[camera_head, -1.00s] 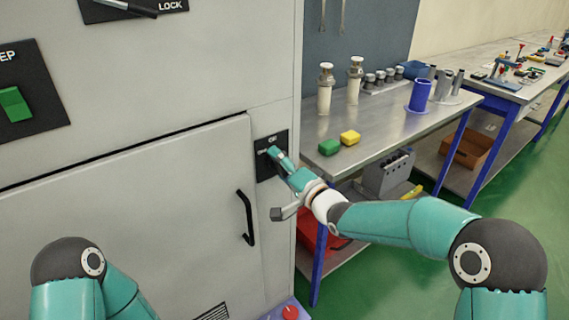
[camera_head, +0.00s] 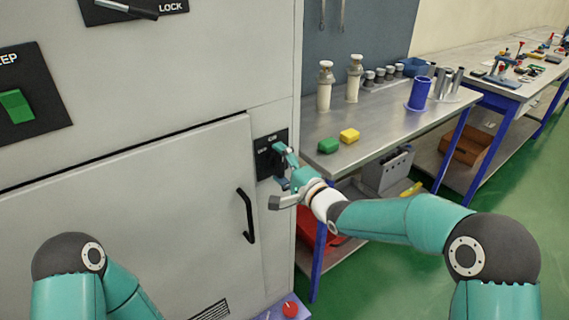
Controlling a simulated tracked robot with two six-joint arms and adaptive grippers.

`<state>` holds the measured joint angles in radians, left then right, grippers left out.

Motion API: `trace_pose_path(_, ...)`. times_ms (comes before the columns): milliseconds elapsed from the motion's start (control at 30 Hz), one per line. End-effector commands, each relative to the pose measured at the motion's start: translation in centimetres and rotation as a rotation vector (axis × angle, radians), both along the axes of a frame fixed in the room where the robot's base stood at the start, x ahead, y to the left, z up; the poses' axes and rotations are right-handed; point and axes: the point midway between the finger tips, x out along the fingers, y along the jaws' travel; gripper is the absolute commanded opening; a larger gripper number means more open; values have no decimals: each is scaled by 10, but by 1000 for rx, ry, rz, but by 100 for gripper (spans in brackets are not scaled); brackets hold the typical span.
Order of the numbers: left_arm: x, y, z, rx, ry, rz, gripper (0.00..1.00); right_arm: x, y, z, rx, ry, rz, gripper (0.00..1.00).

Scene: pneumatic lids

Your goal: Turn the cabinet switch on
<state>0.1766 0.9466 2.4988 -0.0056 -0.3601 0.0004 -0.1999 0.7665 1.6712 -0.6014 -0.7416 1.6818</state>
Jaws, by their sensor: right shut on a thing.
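The cabinet switch (camera_head: 264,142) is a black plate with white lettering, "ON" at its top, on the right side of the grey cabinet front. My right gripper (camera_head: 281,160) reaches it from the lower right and is shut on the switch's knob. The fingers cover the knob, so its exact angle is hard to tell. My left gripper is out of view; only part of my left arm shows at the lower left.
A black door handle (camera_head: 246,216) stands out left of my right gripper. A red button (camera_head: 290,309) is below.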

Motion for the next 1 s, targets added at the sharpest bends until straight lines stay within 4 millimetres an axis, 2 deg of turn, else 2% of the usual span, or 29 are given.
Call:
trace_pose_path(100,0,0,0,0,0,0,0,3,-4,2,8,-2,-10,53)
trace_pose_path(133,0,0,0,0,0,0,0,3,-4,2,8,-2,-10,91)
trace_pose_path(200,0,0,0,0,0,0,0,2,-4,2,6,-2,-9,100)
trace_pose_path(667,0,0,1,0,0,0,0,-4,-5,0,2,1,-3,100)
trace_pose_path(833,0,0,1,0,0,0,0,-21,-18,0,2,1,-4,100)
trace_pose_path(1000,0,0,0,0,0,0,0,-48,-38,0,2,2,-6,100)
